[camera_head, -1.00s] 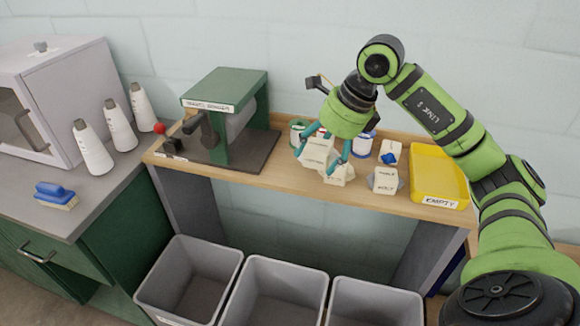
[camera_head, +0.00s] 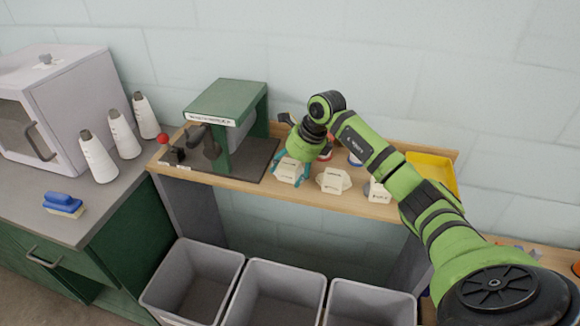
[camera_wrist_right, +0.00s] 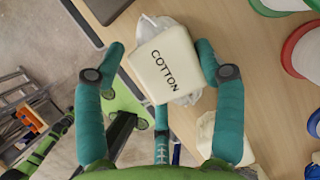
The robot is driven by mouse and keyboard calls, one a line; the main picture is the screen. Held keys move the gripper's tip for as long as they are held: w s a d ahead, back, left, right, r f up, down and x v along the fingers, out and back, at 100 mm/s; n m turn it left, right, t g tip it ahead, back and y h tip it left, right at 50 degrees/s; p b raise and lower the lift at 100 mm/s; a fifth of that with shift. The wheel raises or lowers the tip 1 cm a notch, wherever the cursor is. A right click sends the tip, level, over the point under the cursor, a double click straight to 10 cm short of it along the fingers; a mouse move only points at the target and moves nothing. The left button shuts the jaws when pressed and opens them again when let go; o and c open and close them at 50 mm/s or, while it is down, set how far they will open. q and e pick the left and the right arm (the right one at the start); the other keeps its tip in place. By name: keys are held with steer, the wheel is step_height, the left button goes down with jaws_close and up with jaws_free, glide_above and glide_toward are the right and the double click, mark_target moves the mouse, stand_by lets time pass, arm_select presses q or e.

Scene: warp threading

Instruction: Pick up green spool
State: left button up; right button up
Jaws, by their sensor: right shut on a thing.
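My right gripper (camera_head: 290,180) is over the bench beside the green press. Its teal fingers are around a white block labelled COTTON (camera_wrist_right: 165,63), seen up close in the right wrist view between both fingers (camera_wrist_right: 158,75). A white spool with a green rim (camera_wrist_right: 284,6) is cut off by the top edge of the right wrist view, apart from the fingers. In the head view no green spool can be made out behind my gripper. My left gripper is in neither view.
A red-rimmed spool (camera_wrist_right: 304,52) and a blue one (camera_head: 355,159) stand at the back. More white blocks (camera_head: 333,180) stand to the right, then a yellow tray (camera_head: 444,165). The green press (camera_head: 225,100) is close on the left. Grey bins (camera_head: 190,283) stand below.

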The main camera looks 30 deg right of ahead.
steer(key=shift+f, duration=0.3)
steer(key=shift+f, duration=0.15)
steer(key=o, duration=1.1)
